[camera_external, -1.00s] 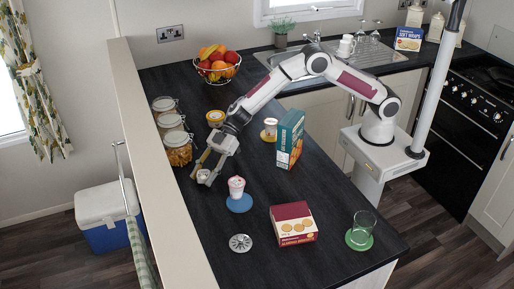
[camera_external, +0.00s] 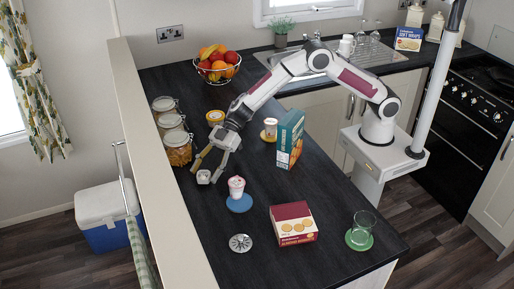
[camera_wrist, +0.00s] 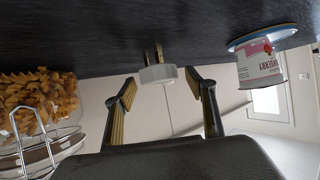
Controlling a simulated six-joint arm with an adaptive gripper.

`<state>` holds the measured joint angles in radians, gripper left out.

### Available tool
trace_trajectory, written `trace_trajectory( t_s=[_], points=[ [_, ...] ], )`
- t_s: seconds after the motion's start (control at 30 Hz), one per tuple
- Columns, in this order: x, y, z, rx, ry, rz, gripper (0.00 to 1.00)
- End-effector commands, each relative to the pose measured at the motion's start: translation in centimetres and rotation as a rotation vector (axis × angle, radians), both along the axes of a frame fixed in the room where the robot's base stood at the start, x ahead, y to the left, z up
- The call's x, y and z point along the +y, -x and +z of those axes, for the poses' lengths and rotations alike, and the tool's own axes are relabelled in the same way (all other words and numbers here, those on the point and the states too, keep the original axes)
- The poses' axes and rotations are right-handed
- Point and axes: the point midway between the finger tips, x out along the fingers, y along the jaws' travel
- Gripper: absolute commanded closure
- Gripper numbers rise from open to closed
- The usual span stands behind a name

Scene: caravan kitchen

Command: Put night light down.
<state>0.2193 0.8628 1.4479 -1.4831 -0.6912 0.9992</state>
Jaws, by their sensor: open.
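The night light (camera_external: 203,177) is a small whitish piece on the dark worktop, near its left edge and in front of the jars.
A pink-and-white tub (camera_external: 237,187) on a blue coaster (camera_external: 239,205) stands close to the right. Glass jars (camera_external: 178,150) line the left edge behind. A biscuit box (camera_external: 294,224), a metal disc (camera_external: 240,243) and a teal box (camera_external: 290,138) stand farther off. Bare worktop lies in front.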

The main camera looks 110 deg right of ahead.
Motion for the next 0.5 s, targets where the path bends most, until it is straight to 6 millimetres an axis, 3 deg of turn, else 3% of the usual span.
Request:
trace_trajectory(
  t_s=[0.5],
  points=[
    [-3.4,4.9,3.3,-0.001,0.001,-0.003,0.44]
  ],
)
